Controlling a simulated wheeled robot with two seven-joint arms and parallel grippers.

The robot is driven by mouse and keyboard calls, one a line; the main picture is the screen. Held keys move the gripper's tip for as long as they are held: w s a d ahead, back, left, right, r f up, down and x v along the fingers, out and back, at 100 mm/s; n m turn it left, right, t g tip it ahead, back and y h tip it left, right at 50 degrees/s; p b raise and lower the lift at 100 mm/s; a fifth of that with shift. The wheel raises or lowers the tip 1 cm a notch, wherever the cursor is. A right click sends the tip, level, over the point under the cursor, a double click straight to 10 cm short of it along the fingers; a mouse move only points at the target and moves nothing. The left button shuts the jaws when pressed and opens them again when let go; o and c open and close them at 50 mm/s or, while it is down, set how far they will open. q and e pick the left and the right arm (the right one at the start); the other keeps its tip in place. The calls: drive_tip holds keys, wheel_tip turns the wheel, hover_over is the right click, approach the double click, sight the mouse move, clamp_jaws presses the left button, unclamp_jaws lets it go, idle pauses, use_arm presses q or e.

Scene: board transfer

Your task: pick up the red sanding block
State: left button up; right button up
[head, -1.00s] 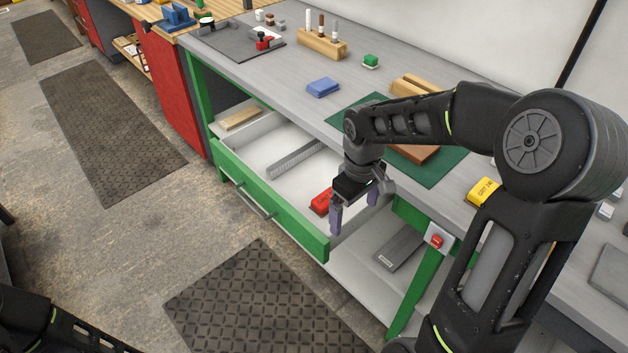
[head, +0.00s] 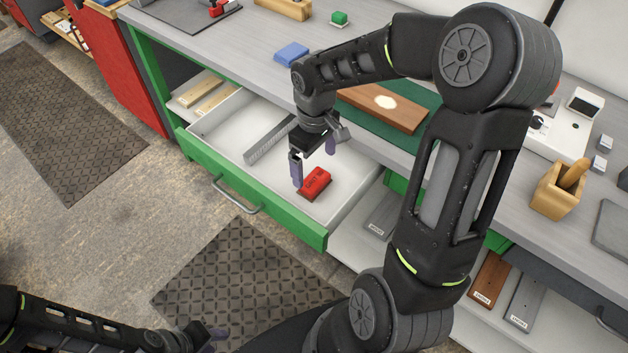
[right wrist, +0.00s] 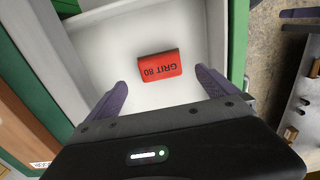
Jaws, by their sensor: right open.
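The red sanding block (head: 315,183) lies on the white floor of the open drawer (head: 225,135), near its front right part. In the right wrist view the red block (right wrist: 160,65) shows dark "GRIT 80" lettering and lies ahead of the fingertips, roughly centred between them. My right gripper (head: 314,165) is open and empty, above the drawer and apart from the block. Its two purple fingers also show in the right wrist view (right wrist: 160,84). My left gripper (head: 212,338) is low at the bottom left of the head view, away from the drawer; its opening is unclear.
The drawer has a green front (head: 250,190) with a metal handle and holds a grey divider (head: 268,142). On the bench are a blue block (head: 291,54), a brown board (head: 385,108) on a green mat and a wooden holder (head: 558,190). The bench edge overhangs the drawer's back.

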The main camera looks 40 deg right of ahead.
sight(314, 179)
drive_tip(key=shift+f, duration=0.4)
drive_tip(key=shift+f, duration=0.1)
wheel_tip(314, 179, down, 5)
drive_tip(key=shift+f+p, duration=0.1)
drive_tip(key=shift+p, duration=0.4)
drive_tip(key=shift+c, duration=0.6)
drive_tip(key=c, duration=1.4)
wheel_tip(314, 179, up, 10)
drive_tip(key=shift+r+b, duration=0.1)
drive_tip(key=shift+b, duration=0.3)
